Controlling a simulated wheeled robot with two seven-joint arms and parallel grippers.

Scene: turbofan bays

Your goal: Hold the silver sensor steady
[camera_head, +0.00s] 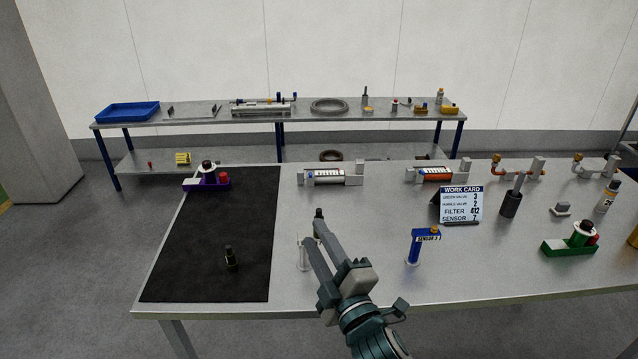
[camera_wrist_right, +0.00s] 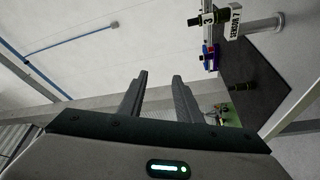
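A silver sensor (camera_head: 304,257) stands upright on the table right of the black mat, partly hidden behind my right gripper. In the right wrist view the silver sensor (camera_wrist_right: 264,24) lies off to the right of the fingers, with a white label that appears to read SENSOR 7. My right gripper (camera_head: 313,229) is above the table beside the sensor. In the wrist view its fingers (camera_wrist_right: 159,78) are apart with nothing between them. Whether a finger touches the sensor cannot be told from the head view. My left gripper is not in view.
A blue sensor (camera_head: 414,248) stands to the right, with a work card (camera_head: 461,205) behind it. A black mat (camera_head: 190,255) carries a purple valve (camera_head: 209,181) and a dark fitting (camera_head: 231,258). A green valve (camera_head: 570,244) is at far right. The table front between is clear.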

